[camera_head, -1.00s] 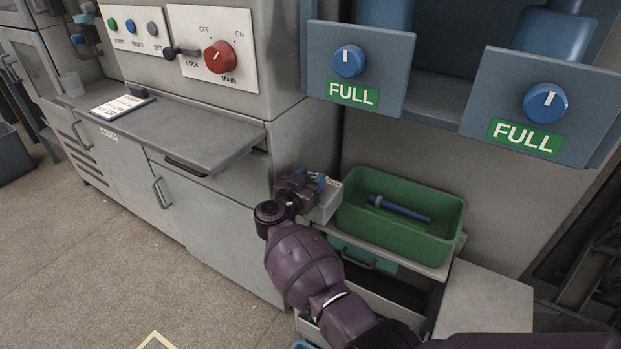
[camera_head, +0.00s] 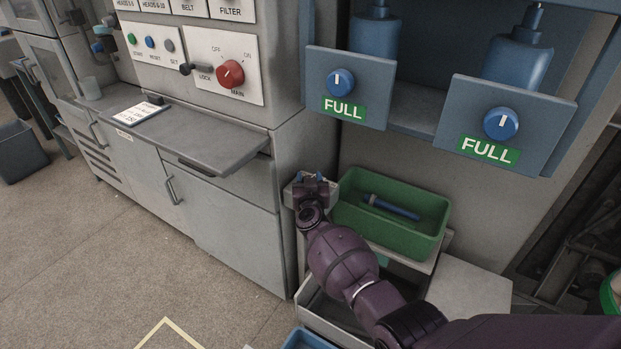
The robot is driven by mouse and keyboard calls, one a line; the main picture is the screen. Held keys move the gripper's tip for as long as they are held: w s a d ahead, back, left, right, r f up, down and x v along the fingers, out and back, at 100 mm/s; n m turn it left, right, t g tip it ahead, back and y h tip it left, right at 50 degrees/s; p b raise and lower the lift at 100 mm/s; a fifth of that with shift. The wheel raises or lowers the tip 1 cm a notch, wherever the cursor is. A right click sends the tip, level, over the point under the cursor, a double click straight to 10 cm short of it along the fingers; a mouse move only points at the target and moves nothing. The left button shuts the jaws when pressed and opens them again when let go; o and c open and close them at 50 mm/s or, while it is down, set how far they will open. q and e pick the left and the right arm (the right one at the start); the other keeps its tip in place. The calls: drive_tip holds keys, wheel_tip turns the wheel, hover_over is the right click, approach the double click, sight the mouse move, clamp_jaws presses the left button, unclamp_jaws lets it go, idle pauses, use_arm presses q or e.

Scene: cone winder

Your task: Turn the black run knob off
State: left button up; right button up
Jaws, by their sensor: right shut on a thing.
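My right gripper (camera_head: 312,179) is shut at a small light grey box (camera_head: 294,196), just left of the green tray. The black run knob is not visible in its own shape; what the fingers hold at the top of this box is hidden by the gripper, and I take it to be that knob. A black lever-like knob (camera_head: 188,68) by the SET and LOCK lettering sits on the white panel at the upper left, away from the gripper. My left gripper is out of view.
The green tray (camera_head: 440,240) holds a blue rod-like tool (camera_head: 390,208). A red MAIN knob (camera_head: 230,74) is on the panel. Two blue knobs (camera_head: 341,82) (camera_head: 500,124) sit above FULL labels. A grey work shelf (camera_head: 215,150) juts out at left. The floor at lower left is free.

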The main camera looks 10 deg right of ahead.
drive_tip(key=shift+n+y, duration=0.7)
drive_tip(key=shift+y, duration=0.4)
drive_tip(key=shift+n+y, duration=0.3)
drive_tip(key=shift+y, duration=0.2)
drive_tip(key=o, duration=0.9)
drive_tip(key=shift+c, duration=0.2)
